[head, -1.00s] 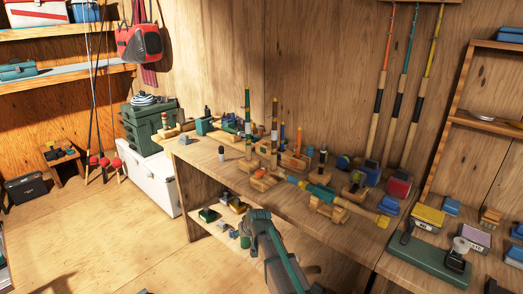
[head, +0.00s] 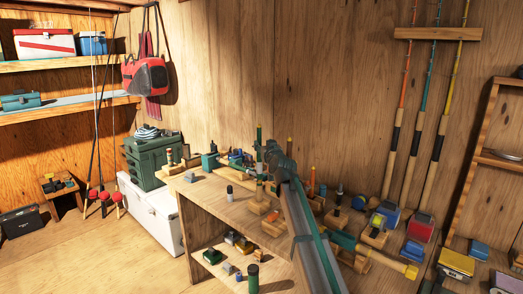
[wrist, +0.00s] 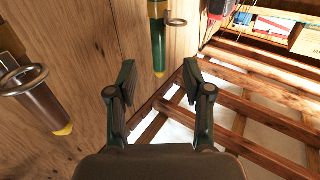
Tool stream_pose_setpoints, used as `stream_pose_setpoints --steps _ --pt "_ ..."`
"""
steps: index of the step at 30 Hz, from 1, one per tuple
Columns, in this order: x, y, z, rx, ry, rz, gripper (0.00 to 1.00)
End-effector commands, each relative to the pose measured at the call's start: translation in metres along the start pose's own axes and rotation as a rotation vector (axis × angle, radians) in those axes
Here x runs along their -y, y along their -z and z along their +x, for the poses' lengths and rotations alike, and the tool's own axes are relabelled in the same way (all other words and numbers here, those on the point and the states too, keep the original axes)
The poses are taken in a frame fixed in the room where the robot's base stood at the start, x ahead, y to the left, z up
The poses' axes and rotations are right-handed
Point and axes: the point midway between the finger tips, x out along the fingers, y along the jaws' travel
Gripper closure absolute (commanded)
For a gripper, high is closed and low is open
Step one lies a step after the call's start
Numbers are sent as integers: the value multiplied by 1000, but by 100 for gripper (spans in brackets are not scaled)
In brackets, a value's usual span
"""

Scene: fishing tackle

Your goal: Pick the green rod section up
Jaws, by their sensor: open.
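The green rod section (head: 259,142) stands upright on the workbench at the middle of the head view. In the wrist view the green rod section (wrist: 158,45) has a gold band, a ring and a yellow tip. My gripper (head: 272,150) is just right of it in the head view. In the wrist view my gripper (wrist: 158,76) is open, and the yellow tip shows between its fingertips. I cannot tell the remaining depth gap. My gripper and arm hide part of the bench behind.
A brown rod section (wrist: 42,100) with a ring and yellow tip is to the left in the wrist view. Several reels and blocks crowd the bench at right. A small dark-capped bottle (head: 229,192) stands in front. Long rods (head: 405,110) lean on the wall.

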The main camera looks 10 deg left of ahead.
Motion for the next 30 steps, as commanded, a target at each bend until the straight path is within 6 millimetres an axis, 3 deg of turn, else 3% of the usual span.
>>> stream_pose_setpoints --steps 3,13,21,30 --pt "0 2 23 3 1 0 50" --pt "-1 1 46 2 1 1 50" --pt "-2 2 83 3 1 1 50" --pt "-2 -1 88 2 0 0 50"
